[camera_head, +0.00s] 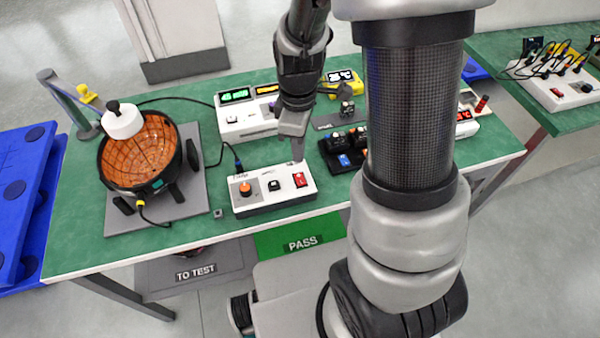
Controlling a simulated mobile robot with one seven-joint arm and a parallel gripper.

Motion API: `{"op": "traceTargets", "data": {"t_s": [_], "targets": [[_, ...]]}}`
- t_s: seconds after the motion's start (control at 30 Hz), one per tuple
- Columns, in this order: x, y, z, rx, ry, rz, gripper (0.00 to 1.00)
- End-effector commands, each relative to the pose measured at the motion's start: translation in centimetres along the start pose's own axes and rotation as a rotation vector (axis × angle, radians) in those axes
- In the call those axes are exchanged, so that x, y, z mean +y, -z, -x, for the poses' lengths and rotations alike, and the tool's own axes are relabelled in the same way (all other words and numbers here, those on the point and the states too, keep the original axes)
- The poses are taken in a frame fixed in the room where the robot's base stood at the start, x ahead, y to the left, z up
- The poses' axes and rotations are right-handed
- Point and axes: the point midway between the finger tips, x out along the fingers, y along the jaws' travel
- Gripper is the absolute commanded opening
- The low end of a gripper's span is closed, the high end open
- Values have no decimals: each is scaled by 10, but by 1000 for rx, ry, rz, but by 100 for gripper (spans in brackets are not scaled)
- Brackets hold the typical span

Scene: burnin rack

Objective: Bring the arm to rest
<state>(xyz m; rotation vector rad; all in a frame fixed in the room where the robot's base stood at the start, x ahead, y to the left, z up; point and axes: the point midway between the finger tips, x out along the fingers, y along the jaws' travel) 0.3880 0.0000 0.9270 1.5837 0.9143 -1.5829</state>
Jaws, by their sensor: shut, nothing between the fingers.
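The gripper is shut and holds nothing. My arm comes in at the right and spans the picture from bottom to top. It hides part of the bench behind it.
The green bench (75,235) carries a round orange-lined device (140,150) on a grey plate at left, a display unit (240,118) behind, and a black tray (340,160) of small parts. A second bench (505,50) stands at right; blue pallets (25,165) at left.

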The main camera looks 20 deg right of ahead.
Motion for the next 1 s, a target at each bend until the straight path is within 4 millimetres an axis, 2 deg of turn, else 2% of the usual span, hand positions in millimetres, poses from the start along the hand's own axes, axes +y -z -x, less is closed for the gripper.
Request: {"op": "traceTargets", "data": {"t_s": [0.03,0.53,0.63,0.67,0.77,0.9,1.0], "targets": [[0,0,4,0,0,0,0],[0,0,4,0,0,0,0],[0,0,14,8,-8,-20,0],[-1,1,22,15,-14,-35,0],[-4,1,65,53,-49,-126,0],[-19,-5,148,138,-112,-335,0],[-35,-14,203,204,-154,-496,0]]}}
